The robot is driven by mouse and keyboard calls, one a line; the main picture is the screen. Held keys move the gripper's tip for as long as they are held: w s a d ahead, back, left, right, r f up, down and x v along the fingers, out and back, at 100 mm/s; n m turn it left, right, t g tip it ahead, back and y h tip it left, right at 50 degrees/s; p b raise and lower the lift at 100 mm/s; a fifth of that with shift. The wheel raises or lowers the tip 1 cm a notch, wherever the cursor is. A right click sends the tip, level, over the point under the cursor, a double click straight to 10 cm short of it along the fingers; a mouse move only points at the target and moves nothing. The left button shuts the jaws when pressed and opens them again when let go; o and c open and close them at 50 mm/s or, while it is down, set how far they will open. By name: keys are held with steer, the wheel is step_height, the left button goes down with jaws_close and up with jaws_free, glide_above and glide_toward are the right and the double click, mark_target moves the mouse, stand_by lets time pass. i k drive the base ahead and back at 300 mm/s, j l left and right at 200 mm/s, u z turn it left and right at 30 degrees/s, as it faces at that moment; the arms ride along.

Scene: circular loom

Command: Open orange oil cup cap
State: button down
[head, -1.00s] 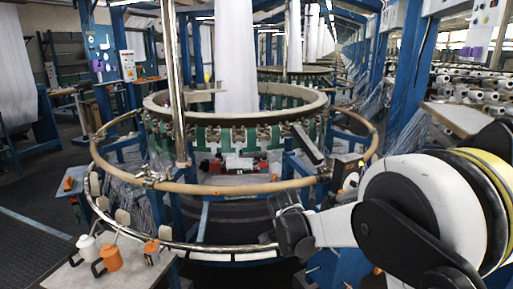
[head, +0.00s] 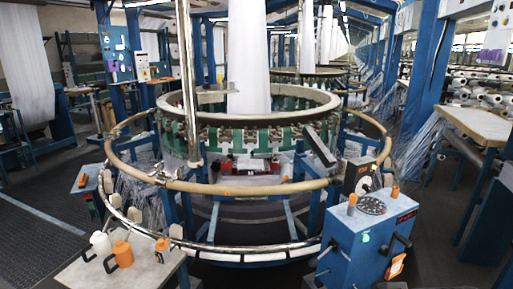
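An orange oil cup (head: 122,253) with a dark handle stands upright on the small grey table at the lower left. Its top is orange, but it is too small to tell whether the cap is shut. A white oil cup (head: 100,243) with a dark handle stands beside it, to the left and slightly behind. My gripper is not in view.
The grey table (head: 88,279) also bears a small orange item (head: 161,246). The loom's round rail (head: 240,188) fills the middle. A blue control box (head: 362,245) with orange-topped knobs stands at the right. The dark floor (head: 440,225) shows clear room right of it.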

mark_target(161, 245)
steer(key=u, duration=1.25)
steer(key=i+j+z, duration=0.1)
steer(key=i+z, duration=0.2)
steer(key=i+j+z, duration=0.3)
steer(key=i+l, duration=0.1)
